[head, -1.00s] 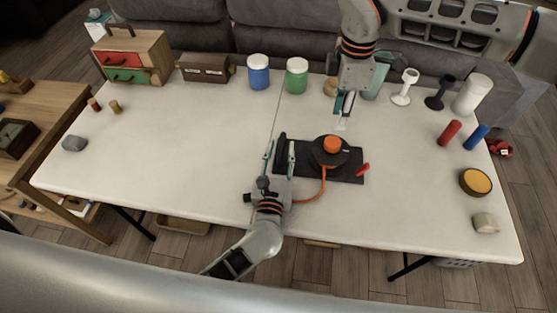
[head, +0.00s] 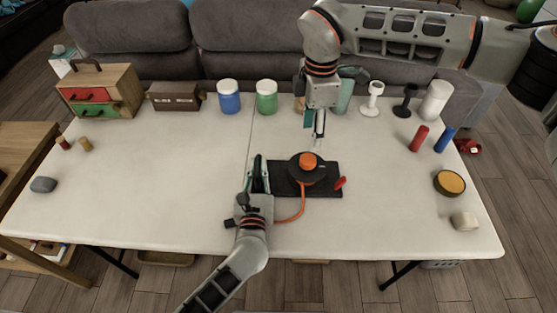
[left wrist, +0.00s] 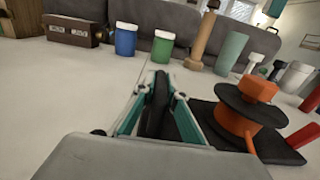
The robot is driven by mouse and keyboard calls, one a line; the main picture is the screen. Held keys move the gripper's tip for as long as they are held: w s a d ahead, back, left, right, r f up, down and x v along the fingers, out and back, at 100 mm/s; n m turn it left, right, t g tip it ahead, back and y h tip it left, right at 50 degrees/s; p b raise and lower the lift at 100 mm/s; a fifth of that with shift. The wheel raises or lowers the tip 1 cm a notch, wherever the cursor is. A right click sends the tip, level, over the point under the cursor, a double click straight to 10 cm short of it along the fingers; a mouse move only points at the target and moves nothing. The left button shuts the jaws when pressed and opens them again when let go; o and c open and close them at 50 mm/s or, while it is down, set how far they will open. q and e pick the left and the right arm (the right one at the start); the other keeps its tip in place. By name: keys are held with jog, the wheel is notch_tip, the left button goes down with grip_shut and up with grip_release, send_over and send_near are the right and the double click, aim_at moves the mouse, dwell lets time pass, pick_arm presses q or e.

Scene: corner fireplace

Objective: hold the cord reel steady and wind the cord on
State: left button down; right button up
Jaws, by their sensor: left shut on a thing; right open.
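The cord reel is a black spool (head: 308,170) with an orange top (head: 307,160), on a flat black base (head: 327,178). It also shows at the right of the left wrist view (left wrist: 236,118). The orange cord (head: 301,205) leaves the spool and curves to the front left, its far end hidden by my left gripper. My left gripper (head: 258,174) is shut on a black upright handle (left wrist: 157,108) at the base's left end. My right gripper (head: 318,138) is open and empty, just behind and above the spool. A red piece (head: 341,183) sits at the base's right edge.
Blue (head: 229,97) and green (head: 266,97) jars and a brown box (head: 176,97) line the back. Red (head: 419,138) and blue (head: 445,140) cylinders and a round yellow-topped tin (head: 450,183) are at the right.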

aim_at(308, 159)
notch_tip(308, 159, down, 10)
jog(key=m, duration=2.3)
jog(key=shift+r+m, duration=0.1)
jog(key=shift+m, duration=0.2)
dwell(0.6)
jog(key=c, duration=1.1)
